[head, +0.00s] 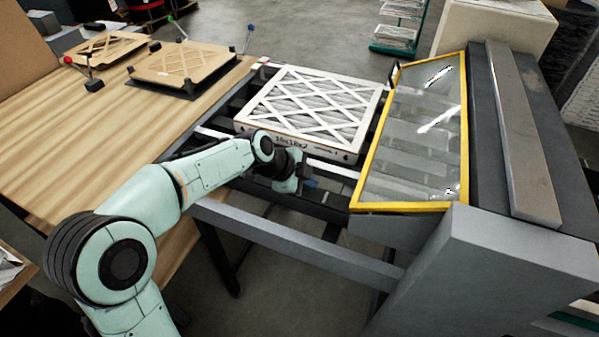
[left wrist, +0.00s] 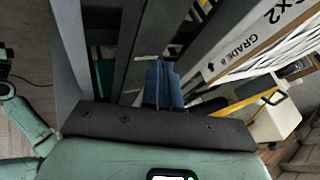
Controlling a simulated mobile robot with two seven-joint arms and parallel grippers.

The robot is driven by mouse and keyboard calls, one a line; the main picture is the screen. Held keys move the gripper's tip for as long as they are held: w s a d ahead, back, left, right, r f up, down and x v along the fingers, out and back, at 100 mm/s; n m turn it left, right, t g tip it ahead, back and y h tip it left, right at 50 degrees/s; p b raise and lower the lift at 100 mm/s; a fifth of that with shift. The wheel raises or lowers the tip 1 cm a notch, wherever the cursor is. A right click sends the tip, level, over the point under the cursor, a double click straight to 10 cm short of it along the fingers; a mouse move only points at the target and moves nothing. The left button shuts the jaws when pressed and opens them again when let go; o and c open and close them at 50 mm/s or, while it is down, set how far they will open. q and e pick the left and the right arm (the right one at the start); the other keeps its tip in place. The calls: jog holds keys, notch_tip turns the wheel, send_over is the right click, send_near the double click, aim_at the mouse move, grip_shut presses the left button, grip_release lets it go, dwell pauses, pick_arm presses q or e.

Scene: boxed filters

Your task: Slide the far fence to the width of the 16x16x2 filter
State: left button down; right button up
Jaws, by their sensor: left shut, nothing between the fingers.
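The white-framed pleated filter (head: 312,108) lies flat on the dark rail frame of the machine, with print on its near side. In the left wrist view its printed side (left wrist: 235,45) shows "x2" and "GRADE 8" at upper right. My left gripper (head: 308,184) is low at the near side of the filter, beside the rails. Its blue fingers (left wrist: 165,85) are together and empty, pointing down along a dark rail. A light rail (head: 335,171) runs just in front of the filter. I cannot clearly make out the far fence; the filter hides much of that area. My right gripper is out of view.
A yellow-framed clear guard (head: 412,135) slopes up right of the filter. A wooden table (head: 85,150) stands at left, with cardboard pieces in dark fixtures (head: 185,65). A grey front beam (head: 290,240) and a grey housing (head: 480,265) bound the near side.

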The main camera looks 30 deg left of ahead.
aim_at(320, 175)
pick_arm(q)
jog(key=x, duration=0.3)
jog(key=shift+w+p, duration=0.35)
jog(key=w, duration=0.1)
jog(key=w+p, duration=0.1)
jog(key=w, duration=0.1)
jog(key=shift+a+r, duration=0.15)
jog(key=shift+a, duration=0.05)
jog(key=shift+w, duration=0.3)
jog(key=shift+s, duration=0.1)
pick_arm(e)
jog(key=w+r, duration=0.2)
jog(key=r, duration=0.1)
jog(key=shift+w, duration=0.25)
pick_arm(q)
jog(key=shift+s, duration=0.1)
